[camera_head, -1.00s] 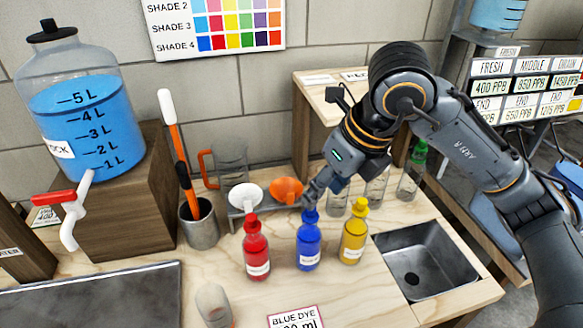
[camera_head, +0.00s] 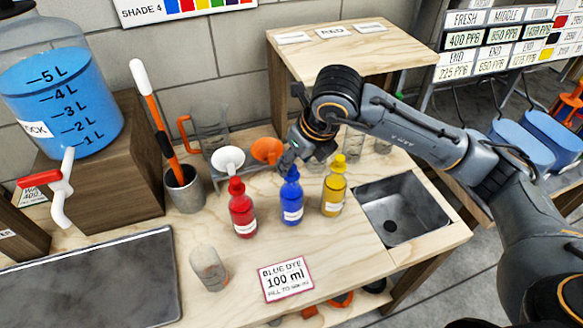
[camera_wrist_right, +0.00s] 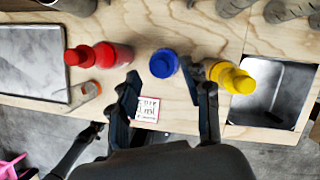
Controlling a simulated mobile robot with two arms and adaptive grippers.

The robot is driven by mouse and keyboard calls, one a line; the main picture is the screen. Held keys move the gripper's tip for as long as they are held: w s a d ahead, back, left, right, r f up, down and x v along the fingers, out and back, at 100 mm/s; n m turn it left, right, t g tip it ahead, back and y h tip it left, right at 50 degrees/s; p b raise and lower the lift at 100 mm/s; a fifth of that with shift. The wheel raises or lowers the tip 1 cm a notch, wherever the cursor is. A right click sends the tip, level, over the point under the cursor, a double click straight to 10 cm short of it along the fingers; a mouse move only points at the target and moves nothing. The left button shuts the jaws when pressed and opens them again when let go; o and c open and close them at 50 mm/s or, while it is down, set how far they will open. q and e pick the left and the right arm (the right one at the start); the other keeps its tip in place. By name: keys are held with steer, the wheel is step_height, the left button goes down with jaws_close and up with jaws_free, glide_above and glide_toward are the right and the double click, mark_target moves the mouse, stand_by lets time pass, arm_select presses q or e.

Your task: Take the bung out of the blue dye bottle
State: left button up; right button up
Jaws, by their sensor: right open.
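The blue dye bottle (camera_head: 292,207) stands upright on the wooden bench between the red and the yellow bottle. Its blue top (camera_head: 291,173) is on it, with the fingers close behind and partly over it. My right gripper (camera_head: 287,160) reaches in from the right at the height of that top. In the right wrist view the two fingers of the gripper (camera_wrist_right: 168,84) are apart and empty. The blue bottle (camera_wrist_right: 163,63) shows there from above, just past the fingertips and between their lines. Whether a finger touches it I cannot tell. My left gripper is not in view.
The red bottle (camera_head: 242,208) and yellow bottle (camera_head: 334,189) stand close on either side. Funnels (camera_head: 266,150) and glassware are behind. A sink (camera_head: 402,207) lies to the right. A sign (camera_head: 286,279) and a small clear vessel (camera_head: 207,268) are in front.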

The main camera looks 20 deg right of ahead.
steer(key=shift+x, duration=0.95)
steer(key=shift+w, duration=0.1)
steer(key=shift+c, duration=0.2)
steer(key=c, duration=0.9)
steer(key=shift+r, duration=0.15)
